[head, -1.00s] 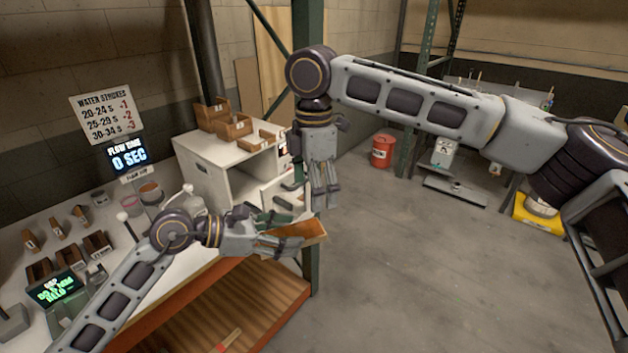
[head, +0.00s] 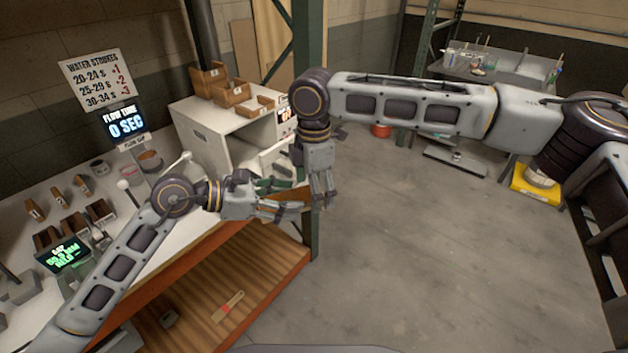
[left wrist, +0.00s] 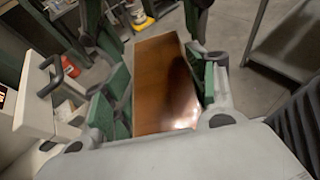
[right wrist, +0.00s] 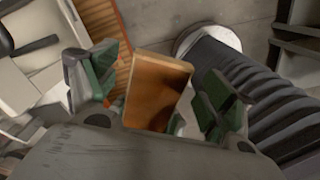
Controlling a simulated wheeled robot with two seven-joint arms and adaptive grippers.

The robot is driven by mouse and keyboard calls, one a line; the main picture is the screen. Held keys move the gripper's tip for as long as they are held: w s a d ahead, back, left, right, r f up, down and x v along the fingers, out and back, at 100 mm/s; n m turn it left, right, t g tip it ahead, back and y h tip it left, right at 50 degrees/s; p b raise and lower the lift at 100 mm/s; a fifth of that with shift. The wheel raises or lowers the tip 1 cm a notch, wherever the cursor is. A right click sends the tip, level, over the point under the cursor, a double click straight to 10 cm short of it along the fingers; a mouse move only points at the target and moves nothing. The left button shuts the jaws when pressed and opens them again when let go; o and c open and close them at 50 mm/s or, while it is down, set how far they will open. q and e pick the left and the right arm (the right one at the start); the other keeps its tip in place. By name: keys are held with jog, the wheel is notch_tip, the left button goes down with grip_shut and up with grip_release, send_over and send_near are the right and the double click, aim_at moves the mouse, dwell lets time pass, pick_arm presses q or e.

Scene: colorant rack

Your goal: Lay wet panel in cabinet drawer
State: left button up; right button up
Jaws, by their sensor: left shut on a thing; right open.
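The wet panel is a flat brown rectangle, glossy in the left wrist view (left wrist: 165,85). My left gripper (head: 283,207) is shut on it. The panel also shows as an orange-brown face between the spread fingers of my right gripper in the right wrist view (right wrist: 158,88); I cannot tell whether they touch it. My right gripper (head: 322,198) is open, pointing down close beside the left one.
Wooden boxes (head: 208,76) sit on the cabinet. Cups, small wooden blocks and a green-lit display (head: 66,256) are on the white bench. A wooden shelf (head: 260,270) lies below. A green post (head: 308,50) stands by the grippers.

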jog(key=shift+f, duration=0.1)
jog(key=c, duration=1)
pick_arm(q)
jog(key=o, duration=1.1)
pick_arm(e)
jog(key=shift+c, duration=0.7)
pick_arm(q)
jog(key=shift+a, duration=0.1)
jog(key=shift+v, duration=5.9)
